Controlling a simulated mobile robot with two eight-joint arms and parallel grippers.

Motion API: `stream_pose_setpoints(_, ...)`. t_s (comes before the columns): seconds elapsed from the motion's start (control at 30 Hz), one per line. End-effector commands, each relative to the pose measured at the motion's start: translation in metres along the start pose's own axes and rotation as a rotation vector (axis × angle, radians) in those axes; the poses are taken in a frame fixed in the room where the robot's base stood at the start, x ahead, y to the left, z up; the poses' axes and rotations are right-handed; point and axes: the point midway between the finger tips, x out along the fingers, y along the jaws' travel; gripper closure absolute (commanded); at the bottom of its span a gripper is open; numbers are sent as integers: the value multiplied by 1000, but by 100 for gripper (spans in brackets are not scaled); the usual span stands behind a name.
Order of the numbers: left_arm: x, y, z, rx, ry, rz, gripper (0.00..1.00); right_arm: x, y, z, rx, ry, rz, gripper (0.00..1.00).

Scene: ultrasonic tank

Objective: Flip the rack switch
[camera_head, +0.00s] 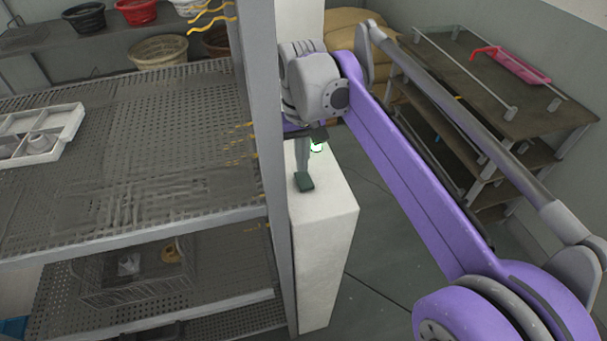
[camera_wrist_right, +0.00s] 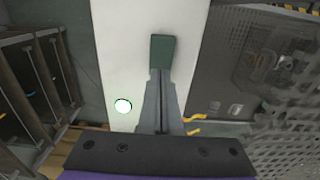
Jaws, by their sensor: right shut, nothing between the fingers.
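A small round white disc with a bright green rim, which looks like the switch (camera_head: 317,147), is on the white pillar (camera_head: 325,225) beside the rack. I cannot tell whether the tips touch the pillar. My left gripper is out of view.
A perforated metal rack (camera_head: 160,150) stands left of the pillar, with a white tray (camera_head: 70,125) on its shelf and a wire basket (camera_head: 95,285) below. A dark shelf table (camera_head: 500,95) with a pink tray (camera_head: 515,66) stands at right. Floor between is clear.

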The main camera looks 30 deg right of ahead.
Motion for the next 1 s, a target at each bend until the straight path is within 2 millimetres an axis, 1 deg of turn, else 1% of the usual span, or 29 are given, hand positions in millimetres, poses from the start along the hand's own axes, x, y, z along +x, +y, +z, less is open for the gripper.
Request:
stream_pose_setpoints(0.03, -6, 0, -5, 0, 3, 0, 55, -8, 0, 0, 0, 2, 0, 100)
stream_pose_setpoints(0.6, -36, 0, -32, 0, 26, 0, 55, -53, 0, 0, 0, 2, 0, 100)
stream_pose_setpoints(0.7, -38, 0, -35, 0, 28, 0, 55, -56, 0, 0, 0, 1, 0, 100)
stream_pose_setpoints(1.0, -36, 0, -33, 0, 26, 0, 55, -55, 0, 0, 0, 0, 0, 100)
